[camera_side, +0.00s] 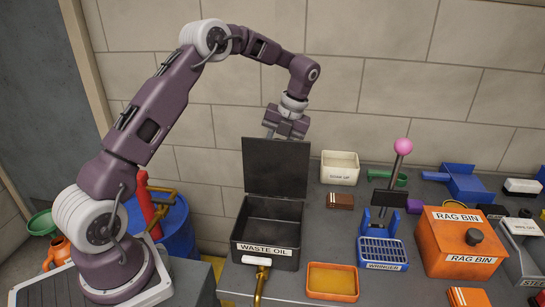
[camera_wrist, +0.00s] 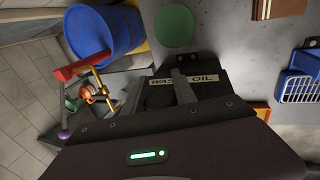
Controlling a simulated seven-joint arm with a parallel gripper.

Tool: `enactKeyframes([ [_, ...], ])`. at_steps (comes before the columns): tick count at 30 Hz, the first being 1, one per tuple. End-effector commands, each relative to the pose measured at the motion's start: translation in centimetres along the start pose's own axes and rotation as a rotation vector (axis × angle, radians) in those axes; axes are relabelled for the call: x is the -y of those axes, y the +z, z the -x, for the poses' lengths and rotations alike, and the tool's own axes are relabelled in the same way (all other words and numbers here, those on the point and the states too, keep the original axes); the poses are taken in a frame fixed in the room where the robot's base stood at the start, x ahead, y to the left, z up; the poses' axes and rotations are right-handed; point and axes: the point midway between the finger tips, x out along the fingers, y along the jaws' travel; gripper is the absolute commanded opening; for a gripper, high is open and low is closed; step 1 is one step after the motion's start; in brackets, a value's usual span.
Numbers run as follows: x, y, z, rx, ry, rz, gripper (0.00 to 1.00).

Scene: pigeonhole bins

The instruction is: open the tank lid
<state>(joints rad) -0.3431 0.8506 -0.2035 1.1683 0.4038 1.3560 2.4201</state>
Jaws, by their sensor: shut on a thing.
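The tank is a black box labelled WASTE OIL (camera_side: 285,262), with a brass tap on its front. Its dark flat lid (camera_side: 275,168) stands raised, roughly upright at the back of the tank, and the inside of the tank shows. My gripper (camera_side: 285,132) is at the lid's top edge, shut on the lid. Its fingertips are partly hidden behind the lid in the side view. In the wrist view my gripper (camera_wrist: 158,88) shows both fingers over the dark tank, with the tank label (camera_wrist: 183,79) behind them; the grip itself is hard to see there.
A blue drum (camera_side: 178,225) with a red-handled tool stands left of the bench. A cream bin (camera_side: 340,168), brown block (camera_side: 340,201), blue wringer (camera_side: 382,252), orange tray (camera_side: 333,282) and orange rag bin (camera_side: 462,240) are to the right. The wall is close behind.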

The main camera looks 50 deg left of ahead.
Motion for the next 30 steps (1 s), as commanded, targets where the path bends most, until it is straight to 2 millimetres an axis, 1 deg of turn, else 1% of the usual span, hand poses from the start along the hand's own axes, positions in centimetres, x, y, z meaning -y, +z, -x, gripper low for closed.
enactKeyframes([
  [3, 0.06, 0.51, -0.38, -0.041, 0.002, -0.014, 0.00],
  [9, 0.07, 0.87, -0.55, -0.078, 0.005, -0.026, 0.00],
  [23, 0.04, 0.89, -0.71, -0.089, 0.009, -0.030, 0.00],
  [24, 0.04, 0.89, -0.71, -0.089, 0.009, -0.030, 0.41],
  [26, 0.05, 0.90, -0.67, -0.088, 0.008, -0.030, 0.52],
  [27, 0.05, 0.91, -0.63, -0.087, 0.007, -0.029, 0.55],
  [30, 0.06, 0.92, -0.57, -0.086, 0.006, -0.029, 0.55],
])
